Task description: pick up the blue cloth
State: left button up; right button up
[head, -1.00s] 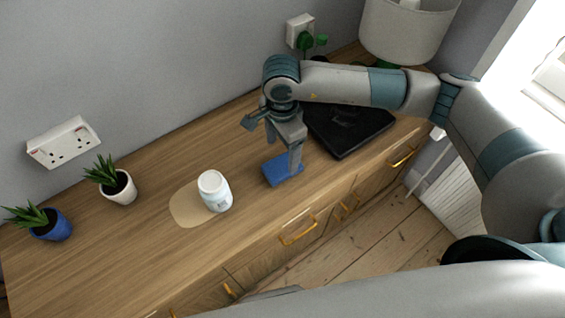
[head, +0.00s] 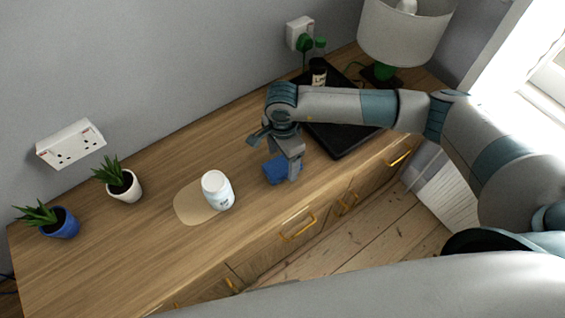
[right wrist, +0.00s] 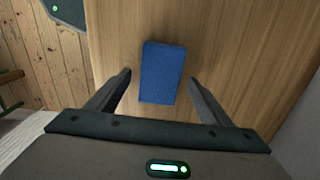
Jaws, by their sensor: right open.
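The blue cloth (head: 276,170) is a small folded block lying on the wooden cabinet top, near its front edge. My right gripper (head: 281,163) is over it in the head view and hides part of it. In the right wrist view the cloth (right wrist: 162,72) lies ahead, between the lines of the two spread fingers. The right gripper (right wrist: 160,82) is open and empty, with a finger on each side and wood showing between them and the cloth. My left gripper is not in view.
A white jar (head: 217,190) stands by a beige stain or mat (head: 190,204) left of the cloth. A black tray (head: 340,142) with a dark bottle (head: 318,72) lies behind right, near a lamp (head: 405,32). Two potted plants (head: 122,184) stand at left.

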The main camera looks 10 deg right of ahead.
jog(key=shift+f, duration=1)
jog(key=c, duration=1.1)
